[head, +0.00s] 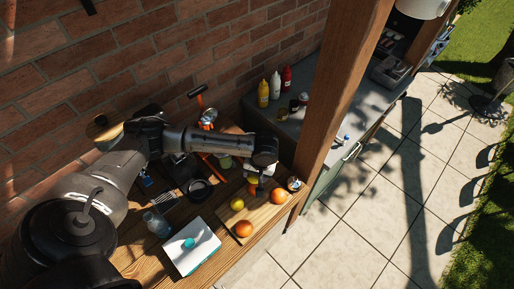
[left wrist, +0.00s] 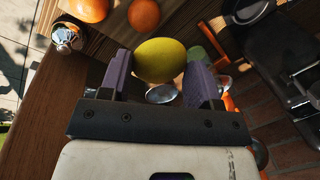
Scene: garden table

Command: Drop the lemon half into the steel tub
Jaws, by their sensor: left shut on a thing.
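My left gripper (left wrist: 158,62) has its two purple fingers on either side of a rounded yellow lemon half (left wrist: 160,58) in the left wrist view and is shut on it. In the head view the left gripper (head: 257,182) hangs over the wooden table, and the held piece is hard to make out. A small shiny metal container (head: 294,183) stands near the table's right end; it also shows in the left wrist view (left wrist: 68,38). Another round metal thing (left wrist: 160,94) shows between the fingers, partly hidden. I cannot tell which of these is the steel tub. My right gripper is out of view.
A yellow lemon (head: 237,203) and two oranges (head: 243,229) (head: 278,197) lie on a cutting board. A white and teal box (head: 190,246), a clear jar (head: 157,224) and a dark pan (head: 198,190) stand to the left. A wooden post (head: 339,80) rises close on the right.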

